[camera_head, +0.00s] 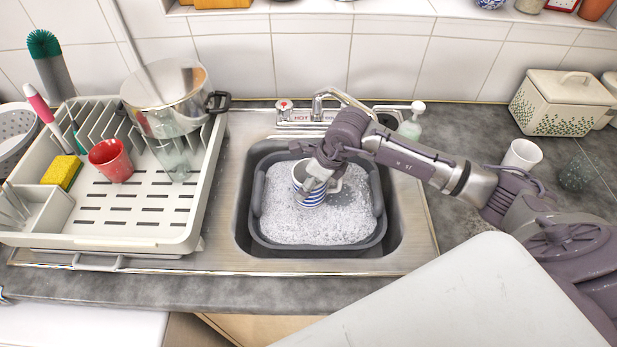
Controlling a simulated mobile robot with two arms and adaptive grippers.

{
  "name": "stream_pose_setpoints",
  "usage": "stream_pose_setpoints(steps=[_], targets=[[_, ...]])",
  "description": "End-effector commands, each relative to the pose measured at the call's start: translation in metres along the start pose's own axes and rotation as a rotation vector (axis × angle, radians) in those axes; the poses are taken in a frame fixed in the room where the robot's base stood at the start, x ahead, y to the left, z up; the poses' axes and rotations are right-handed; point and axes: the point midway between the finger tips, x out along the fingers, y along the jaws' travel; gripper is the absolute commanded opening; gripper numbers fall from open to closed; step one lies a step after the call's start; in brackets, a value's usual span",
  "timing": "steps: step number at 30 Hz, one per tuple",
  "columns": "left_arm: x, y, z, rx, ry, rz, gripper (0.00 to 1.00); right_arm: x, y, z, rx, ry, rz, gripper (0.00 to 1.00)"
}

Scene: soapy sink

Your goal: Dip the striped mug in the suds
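The striped mug (309,196), white with blue bands, is upright in the grey wash tub (318,250) in the sink. Its lower part meets the white suds (345,218), and how deep it sits I cannot tell. My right gripper (318,180) reaches in from the right and is at the mug's rim, with its fingers over the mug's near right side. The fingers look closed on the mug wall, though part of them is hidden. My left gripper is not in view.
The dish rack (120,242) on the left holds a red cup (111,161), a yellow sponge (62,172) and a metal pot (168,95). The tap (335,98) stands behind the tub. A white cup (522,155) and a cream bread bin (562,103) are at right.

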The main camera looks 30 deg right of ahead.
Motion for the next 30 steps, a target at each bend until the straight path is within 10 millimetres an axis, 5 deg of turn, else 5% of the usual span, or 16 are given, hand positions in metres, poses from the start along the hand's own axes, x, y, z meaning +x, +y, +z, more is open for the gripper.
stream_pose_setpoints(steps=[18, 30], targets=[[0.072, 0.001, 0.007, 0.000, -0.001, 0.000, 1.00, 0.073, -0.001, -0.030, 0.000, -0.002, -0.001, 0.34], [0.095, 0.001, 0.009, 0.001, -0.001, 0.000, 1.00, 0.097, -0.001, -0.040, 0.000, -0.002, -0.001, 0.34]])
